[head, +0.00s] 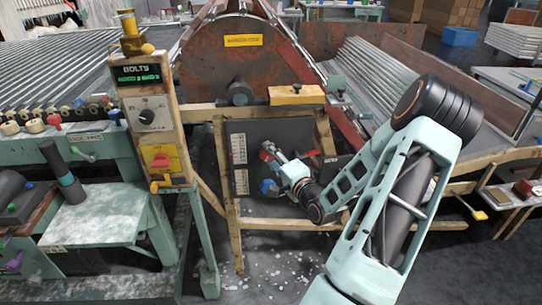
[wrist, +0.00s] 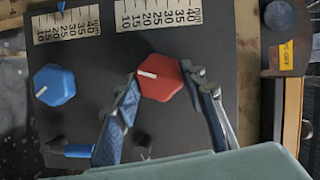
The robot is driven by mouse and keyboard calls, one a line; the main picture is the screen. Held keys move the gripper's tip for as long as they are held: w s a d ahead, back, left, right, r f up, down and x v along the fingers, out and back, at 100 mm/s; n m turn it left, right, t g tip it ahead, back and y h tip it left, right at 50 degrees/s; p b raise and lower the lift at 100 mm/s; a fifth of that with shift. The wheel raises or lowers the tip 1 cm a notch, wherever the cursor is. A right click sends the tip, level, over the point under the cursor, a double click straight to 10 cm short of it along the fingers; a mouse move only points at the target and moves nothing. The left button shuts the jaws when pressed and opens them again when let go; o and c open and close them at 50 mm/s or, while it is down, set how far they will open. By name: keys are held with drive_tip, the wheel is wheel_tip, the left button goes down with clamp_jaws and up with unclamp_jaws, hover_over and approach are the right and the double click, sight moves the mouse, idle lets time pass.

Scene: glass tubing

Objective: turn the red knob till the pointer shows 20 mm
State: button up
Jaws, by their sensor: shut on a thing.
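The red knob (wrist: 166,80) sits on a dark panel (wrist: 160,132) in the wrist view. A white line on it points left. My gripper (wrist: 159,75) is shut on it, one finger on each side. The white scale (wrist: 158,14) above it runs from 10 to 40 mm; no pointer for this scale shows within the frame, so its reading cannot be told. In the head view my gripper (head: 279,158) is at the panel's face, largely covering the red knob (head: 267,147).
A blue knob (wrist: 54,85) is left of the red one, below a second scale (wrist: 66,24) whose blue pointer (wrist: 61,5) stands between 20 and 25. A dark round part with a yellow label (wrist: 286,56) is at the right. A wooden frame (head: 231,200) surrounds the panel.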

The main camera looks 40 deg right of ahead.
drive_tip(key=o, duration=1.2)
drive_tip(key=shift+c, duration=0.2)
drive_tip(key=shift+s, duration=0.1)
drive_tip(key=s+a, duration=0.2)
drive_tip(key=s, duration=0.9)
drive_tip(key=shift+s+r, duration=0.35)
